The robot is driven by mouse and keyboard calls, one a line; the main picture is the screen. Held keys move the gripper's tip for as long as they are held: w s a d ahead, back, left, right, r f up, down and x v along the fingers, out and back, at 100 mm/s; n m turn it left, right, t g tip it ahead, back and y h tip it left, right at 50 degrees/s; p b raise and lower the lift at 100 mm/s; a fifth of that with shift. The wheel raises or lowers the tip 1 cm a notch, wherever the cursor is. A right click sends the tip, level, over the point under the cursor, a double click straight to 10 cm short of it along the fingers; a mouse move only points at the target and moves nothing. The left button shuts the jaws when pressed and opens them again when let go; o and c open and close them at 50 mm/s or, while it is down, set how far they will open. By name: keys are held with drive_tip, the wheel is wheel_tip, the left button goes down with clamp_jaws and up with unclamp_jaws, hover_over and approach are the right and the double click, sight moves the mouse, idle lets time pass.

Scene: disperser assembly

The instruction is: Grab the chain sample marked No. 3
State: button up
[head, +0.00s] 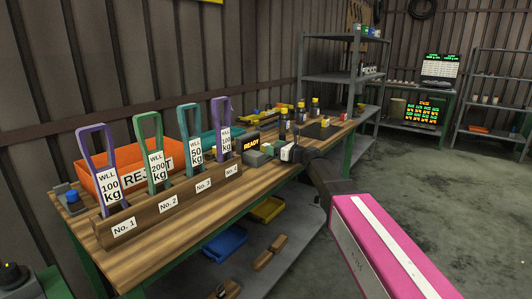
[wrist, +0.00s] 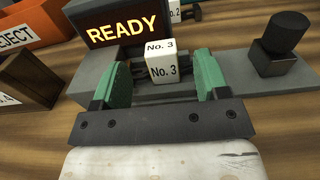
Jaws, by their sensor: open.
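The chain sample marked No. 3 (wrist: 163,65) shows in the wrist view as a white block with No. 3 on its top and front. Dark link-like parts show beside the block. My gripper (wrist: 158,82) is open, with one green finger on each side of the block. I cannot tell whether either finger touches it. In the head view my gripper (head: 284,152) is low over the bench beside the READY display, and a small white block (head: 288,153) shows there. The sample's lower part is hidden.
The READY display (wrist: 124,26) stands just behind the sample. A grey plate with a black knob (wrist: 285,34) lies to the right. A wooden rack (head: 165,210) holds tagged loops at left, before an orange REJECT bin (head: 100,157). Another block, marked No. 2 (wrist: 174,12), lies behind.

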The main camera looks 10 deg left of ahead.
drive_tip(key=x, duration=0.4)
drive_tip(key=shift+w+a, duration=0.15)
drive_tip(key=shift+a, duration=0.2)
drive_tip(key=c, duration=1.2)
drive_tip(key=shift+r, duration=0.2)
